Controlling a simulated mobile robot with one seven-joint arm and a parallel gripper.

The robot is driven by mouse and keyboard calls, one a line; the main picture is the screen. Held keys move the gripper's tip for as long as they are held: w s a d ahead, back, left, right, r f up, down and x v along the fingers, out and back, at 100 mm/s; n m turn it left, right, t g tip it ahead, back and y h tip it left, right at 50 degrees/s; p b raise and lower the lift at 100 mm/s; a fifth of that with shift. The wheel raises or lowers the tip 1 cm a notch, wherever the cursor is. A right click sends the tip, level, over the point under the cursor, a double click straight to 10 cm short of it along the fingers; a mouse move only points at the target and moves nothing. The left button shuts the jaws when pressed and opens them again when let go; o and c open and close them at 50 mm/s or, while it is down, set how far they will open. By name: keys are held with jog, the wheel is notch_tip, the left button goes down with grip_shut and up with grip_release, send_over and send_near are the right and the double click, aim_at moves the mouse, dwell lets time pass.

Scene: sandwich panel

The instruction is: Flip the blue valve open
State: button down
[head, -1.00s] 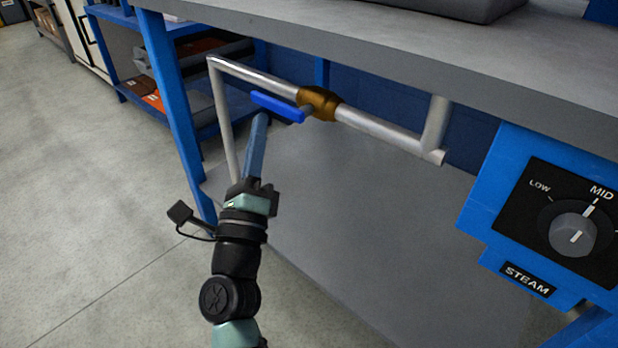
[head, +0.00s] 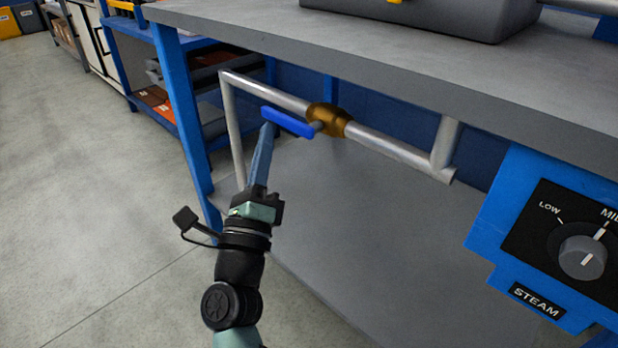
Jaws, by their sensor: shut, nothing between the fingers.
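The blue valve handle (head: 287,121) sits on the brass valve body (head: 328,118), which is set in a silver pipe (head: 390,146) under the workbench. The handle points left from its stem, roughly along the pipe. My gripper (head: 267,128) is shut and empty, its long grey-blue fingers pointing up. Its fingertips are just below the left end of the handle. I cannot tell whether they touch it.
The workbench top (head: 400,62) overhangs the pipe, with a grey case (head: 430,18) on it. A blue STEAM panel with a grey knob (head: 582,257) is at the right. A blue table leg (head: 184,110) stands left of the pipe. Open floor (head: 80,180) lies further left.

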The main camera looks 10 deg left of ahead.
jog(key=s+a+f+b, duration=0.1)
jog(key=s+a+f, duration=0.1)
jog(key=f, duration=0.3)
jog(key=s+a+f+b, duration=0.1)
jog(key=s+a+f, duration=0.1)
jog(key=f, duration=0.4)
jog(key=shift+s, duration=0.9)
jog(key=shift+a, duration=0.1)
jog(key=s+d+r+n+t+y+p, duration=0.15)
jog(key=r+n+y+p, duration=0.45)
jog(key=r, duration=1.4)
jog(key=s+d+r+n+t+y+p, duration=0.1)
jog(key=d+r+n+y+p, duration=0.15)
jog(key=r+n+p, duration=0.9)
jog(key=s+d+r+n+h+p, duration=0.3)
jog(key=d+r, duration=0.1)
jog(key=r, duration=0.7)
jog(key=s+d+r+n+h+p, duration=0.25)
jog(key=s+d+r, duration=0.2)
jog(key=r, duration=0.65)
jog(key=s+d+r+n+h+p, duration=0.3)
jog(key=d+r, duration=0.2)
jog(key=r, duration=0.6)
notch_tip(320, 180, up, 34)
jog(key=a+p, duration=0.1)
jog(key=p, duration=3.3)
jog(key=shift+w+t, duration=0.35)
jog(key=shift+w, duration=0.05)
